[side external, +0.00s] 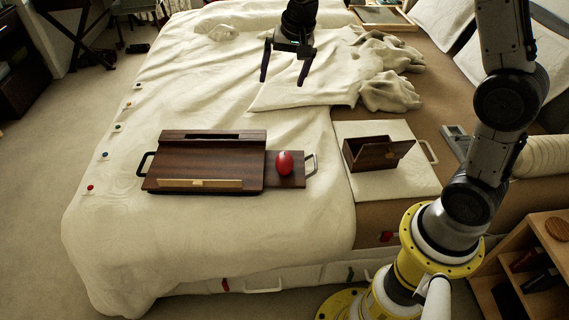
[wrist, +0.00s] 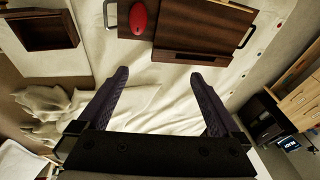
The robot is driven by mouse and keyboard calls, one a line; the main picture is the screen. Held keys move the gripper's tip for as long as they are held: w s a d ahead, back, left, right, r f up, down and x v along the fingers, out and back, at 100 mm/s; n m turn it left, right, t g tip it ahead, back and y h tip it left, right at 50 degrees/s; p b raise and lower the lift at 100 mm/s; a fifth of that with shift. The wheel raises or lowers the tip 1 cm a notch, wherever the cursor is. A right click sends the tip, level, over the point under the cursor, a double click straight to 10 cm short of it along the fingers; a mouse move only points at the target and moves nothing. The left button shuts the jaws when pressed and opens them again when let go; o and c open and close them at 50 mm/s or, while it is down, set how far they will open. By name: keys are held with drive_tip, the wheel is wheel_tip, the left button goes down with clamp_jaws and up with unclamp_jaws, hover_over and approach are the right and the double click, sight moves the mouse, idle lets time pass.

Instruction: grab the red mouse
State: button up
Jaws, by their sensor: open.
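The red mouse (side external: 284,163) is a smooth red oval. It lies on the narrow right-hand end of a dark wooden board (side external: 215,155) on the bed. In the wrist view the red mouse (wrist: 138,17) is near the top, left of centre, beyond my fingertips. My gripper (side external: 285,75) is open and empty above the far part of the bed, behind the board and apart from the mouse. In the wrist view its two dark fingers (wrist: 162,75) are spread wide with only pale cloth between and below them.
An open dark wooden box (side external: 370,153) stands on a white board right of the mouse. Black and white handles (side external: 312,164) stick out at the wooden board's ends. Crumpled cloth (side external: 390,85) lies right of my gripper. Small round items (side external: 103,155) line the bed's left side.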

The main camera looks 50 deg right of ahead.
drive_tip(key=w+d+f+g, duration=0.2)
drive_tip(key=w+f, duration=0.2)
drive_tip(key=f, duration=0.9)
drive_tip(key=m+g, duration=0.1)
drive_tip(key=g, duration=0.1)
hover_over(285, 159)
drive_tip(key=f, duration=1.3)
drive_tip(key=shift+s+a+f, duration=0.1)
drive_tip(key=shift+a+f, duration=0.15)
drive_tip(key=shift+f, duration=0.05)
drive_tip(key=shift+d+f, duration=0.2)
drive_tip(key=shift+f, duration=2.8)
drive_tip(key=c, duration=1.4)
